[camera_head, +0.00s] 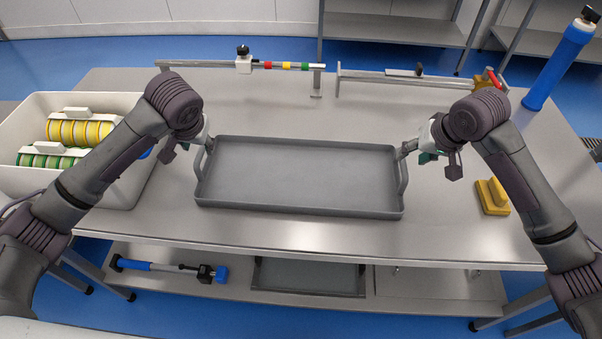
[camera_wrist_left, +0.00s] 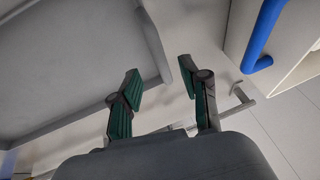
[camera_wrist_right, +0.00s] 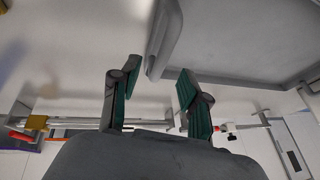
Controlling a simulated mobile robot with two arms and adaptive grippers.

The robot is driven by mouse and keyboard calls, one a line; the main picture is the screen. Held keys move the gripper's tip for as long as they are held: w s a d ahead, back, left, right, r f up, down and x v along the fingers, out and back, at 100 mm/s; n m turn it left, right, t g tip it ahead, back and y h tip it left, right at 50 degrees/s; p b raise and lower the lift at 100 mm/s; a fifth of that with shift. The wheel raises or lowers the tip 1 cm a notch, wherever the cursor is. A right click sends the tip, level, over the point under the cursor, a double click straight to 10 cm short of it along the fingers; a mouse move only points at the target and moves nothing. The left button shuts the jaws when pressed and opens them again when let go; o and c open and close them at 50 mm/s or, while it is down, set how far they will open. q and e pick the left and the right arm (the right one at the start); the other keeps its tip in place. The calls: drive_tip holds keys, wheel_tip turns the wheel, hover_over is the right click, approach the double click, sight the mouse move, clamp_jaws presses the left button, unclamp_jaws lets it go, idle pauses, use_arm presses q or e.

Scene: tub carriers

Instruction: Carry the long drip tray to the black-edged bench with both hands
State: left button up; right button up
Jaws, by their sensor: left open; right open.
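The long grey drip tray (camera_head: 300,180) lies flat and empty on the steel table, with a raised loop handle at each short end. My left gripper (camera_head: 206,144) is open at the tray's left handle; in the left wrist view the handle (camera_wrist_left: 152,45) reaches toward the gap between the fingers (camera_wrist_left: 158,84). My right gripper (camera_head: 409,149) is open at the right handle; in the right wrist view that handle (camera_wrist_right: 165,40) comes toward the gap between the fingers (camera_wrist_right: 158,82). Contact cannot be told. I cannot make out a black-edged bench.
A white tub (camera_head: 105,195) with yellow and green rolls stands left. A yellow block (camera_head: 492,197) lies right. Metal rails (camera_head: 225,63) run along the back; a blue cylinder (camera_head: 560,65) stands at the back right corner. A lower shelf (camera_head: 215,292) holds a blue-ended tool. Front tabletop is clear.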

sight(201, 151)
use_arm(q)
drive_tip(key=x, duration=0.6)
use_arm(e)
drive_tip(key=x, duration=0.5)
drive_tip(key=shift+w+a+f, duration=0.15)
drive_tip(key=shift+w+f, duration=0.05)
drive_tip(key=shift+f, duration=0.15)
use_arm(q)
drive_tip(key=shift+r, duration=0.1)
clamp_jaws()
use_arm(e)
clamp_jaws()
drive_tip(key=shift+r, duration=0.1)
